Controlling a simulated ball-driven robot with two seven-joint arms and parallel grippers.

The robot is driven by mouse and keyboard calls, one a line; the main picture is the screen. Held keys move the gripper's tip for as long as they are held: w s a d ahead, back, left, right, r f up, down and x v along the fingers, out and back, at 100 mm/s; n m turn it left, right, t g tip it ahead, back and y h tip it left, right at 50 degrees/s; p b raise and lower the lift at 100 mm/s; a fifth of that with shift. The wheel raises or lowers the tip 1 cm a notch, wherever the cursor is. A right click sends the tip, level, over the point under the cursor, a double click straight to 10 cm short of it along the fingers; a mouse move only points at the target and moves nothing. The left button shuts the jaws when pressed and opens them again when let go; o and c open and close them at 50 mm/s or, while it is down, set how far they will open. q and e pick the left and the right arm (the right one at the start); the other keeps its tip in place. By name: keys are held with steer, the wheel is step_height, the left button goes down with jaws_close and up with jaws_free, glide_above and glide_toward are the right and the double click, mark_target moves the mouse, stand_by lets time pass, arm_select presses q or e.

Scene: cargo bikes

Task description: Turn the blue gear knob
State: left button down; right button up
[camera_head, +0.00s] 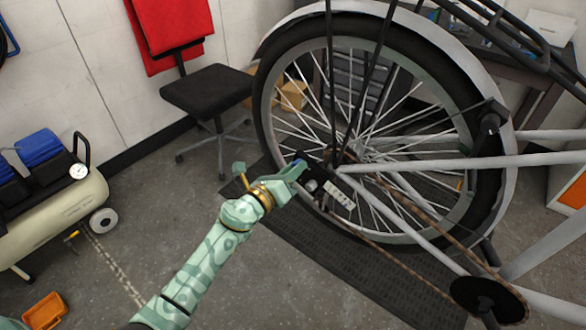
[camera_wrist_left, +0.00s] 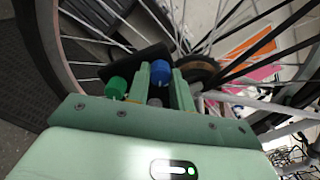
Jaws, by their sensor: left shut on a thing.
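The blue gear knob (camera_wrist_left: 160,72) sits between the two fingers of my left gripper (camera_wrist_left: 161,82) in the left wrist view. The gripper is shut on it. In the head view my left gripper (camera_head: 296,171) reaches from below to the hub area of the bike's rear wheel; only a little blue of the knob shows there. A green knob (camera_wrist_left: 115,87) stands just left of the fingers in the wrist view. Both knobs sit by a dark plate (camera_wrist_left: 134,63). My right gripper is not in view.
The spoked rear wheel (camera_head: 264,104) stands directly behind the gripper, with frame tubes (camera_head: 440,162) and a chain (camera_head: 400,264) to the right. A black chair (camera_head: 207,90) and a compressor (camera_head: 62,205) stand to the left. The floor between them is mostly clear.

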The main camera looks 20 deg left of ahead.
arm_select(q)
steer(key=n+p, duration=0.3)
steer(key=n, duration=0.7)
steer(key=shift+p, duration=0.3)
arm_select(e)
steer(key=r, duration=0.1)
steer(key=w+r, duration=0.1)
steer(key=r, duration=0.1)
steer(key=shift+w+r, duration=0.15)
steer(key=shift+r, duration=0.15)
arm_select(q)
steer(key=shift+n, duration=0.4)
steer(key=c, duration=1.2)
jaws_free()
steer(key=shift+c, duration=0.2)
steer(key=p+v, duration=0.2)
steer(key=v, duration=1.4)
steer(key=shift+s+p, duration=0.2)
steer(key=shift+p, duration=0.15)
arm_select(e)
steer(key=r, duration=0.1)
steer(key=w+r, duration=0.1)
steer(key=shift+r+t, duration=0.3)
